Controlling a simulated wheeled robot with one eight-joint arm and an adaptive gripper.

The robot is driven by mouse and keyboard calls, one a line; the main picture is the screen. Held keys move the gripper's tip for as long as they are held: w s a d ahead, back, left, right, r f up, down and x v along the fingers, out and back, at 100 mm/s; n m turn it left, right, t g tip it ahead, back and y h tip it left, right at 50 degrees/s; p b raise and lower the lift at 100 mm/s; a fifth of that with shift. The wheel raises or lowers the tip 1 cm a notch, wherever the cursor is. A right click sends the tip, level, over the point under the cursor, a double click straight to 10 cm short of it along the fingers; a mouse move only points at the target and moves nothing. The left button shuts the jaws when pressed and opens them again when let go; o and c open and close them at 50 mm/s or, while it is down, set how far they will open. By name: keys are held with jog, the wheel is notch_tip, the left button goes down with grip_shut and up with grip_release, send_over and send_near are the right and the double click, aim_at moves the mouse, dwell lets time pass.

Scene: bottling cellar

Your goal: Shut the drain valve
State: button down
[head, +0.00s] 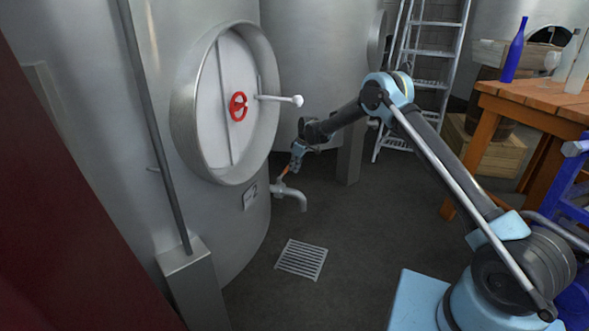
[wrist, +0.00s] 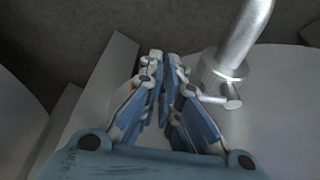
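The drain valve is a grey tap (head: 290,193) low on the front of the large steel tank, with a spout bending down. A short orange handle (head: 284,171) rises from it, slanting up to the right. My gripper (head: 292,165) is at the handle's upper end. In the wrist view my gripper's fingers (wrist: 164,62) are drawn together, with only a thin gap between them. Nothing is visible between the fingertips. The tap's grey pipe (wrist: 240,45) is to the right of the fingers.
A round hatch with a red handwheel (head: 238,106) and a projecting white-knobbed rod (head: 298,100) is above the tap. A floor grate (head: 302,259) lies below. A wooden table (head: 545,101) with bottles stands right, a ladder (head: 431,83) behind. The middle floor is clear.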

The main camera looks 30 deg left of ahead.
jog(key=d+r, duration=0.6)
jog(key=r, duration=0.4)
jog(key=shift+w+d+r, duration=0.15)
jog(key=shift+w+d, duration=0.25)
jog(key=shift+w, duration=0.05)
dwell(0.3)
